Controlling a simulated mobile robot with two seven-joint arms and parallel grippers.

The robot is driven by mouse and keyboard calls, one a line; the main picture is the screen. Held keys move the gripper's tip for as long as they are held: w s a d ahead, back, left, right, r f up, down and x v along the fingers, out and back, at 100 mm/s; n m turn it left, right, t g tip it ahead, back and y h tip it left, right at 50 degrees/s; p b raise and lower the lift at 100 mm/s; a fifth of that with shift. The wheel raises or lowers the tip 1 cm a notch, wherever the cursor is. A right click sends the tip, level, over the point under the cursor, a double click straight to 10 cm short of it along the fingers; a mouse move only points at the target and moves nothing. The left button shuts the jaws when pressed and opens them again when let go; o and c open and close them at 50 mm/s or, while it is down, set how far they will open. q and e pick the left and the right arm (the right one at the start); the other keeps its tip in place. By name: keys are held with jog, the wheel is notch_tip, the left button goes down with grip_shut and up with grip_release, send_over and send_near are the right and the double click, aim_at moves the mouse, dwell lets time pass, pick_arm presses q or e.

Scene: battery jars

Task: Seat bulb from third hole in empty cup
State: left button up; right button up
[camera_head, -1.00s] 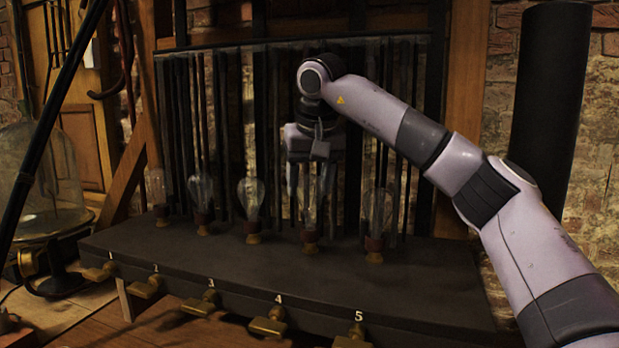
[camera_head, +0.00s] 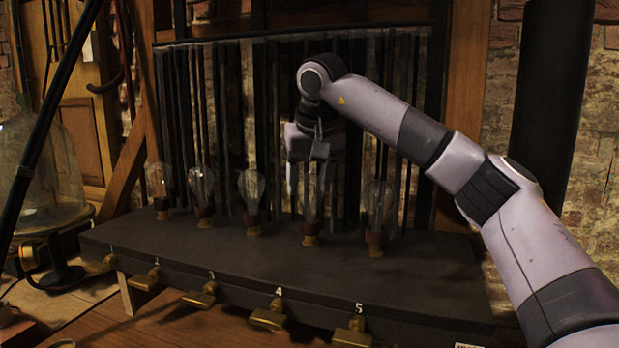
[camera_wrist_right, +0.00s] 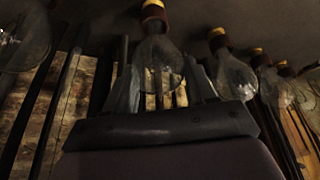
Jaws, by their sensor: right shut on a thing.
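My right gripper (camera_head: 311,186) points down over the fourth position of the dark bench (camera_head: 180,245). Its fingers are shut on the clear glass bulb there (camera_head: 312,205), which stands upright above a brass cup (camera_head: 310,240). The right wrist view shows this bulb (camera_wrist_right: 158,62) between the fingers, with its brown collar toward the top of the picture. The third bulb (camera_head: 251,188) stands to the left of the gripper, apart from it. I cannot make out an empty cup. My left gripper is not in view.
Other bulbs stand in the row: the first (camera_head: 159,182), second (camera_head: 202,186) and fifth (camera_head: 378,205), the fifth close on the gripper's right. Dark vertical rods (camera_head: 192,110) rise behind. Brass valves (camera_head: 268,315) line the front. A glass bell jar (camera_head: 50,170) is at left.

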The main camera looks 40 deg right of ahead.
jog(key=shift+f, duration=0.2)
dwell(0.3)
jog(key=o, duration=1.2)
jog(key=shift+o, duration=0.2)
jog(key=shift+v, duration=3.6)
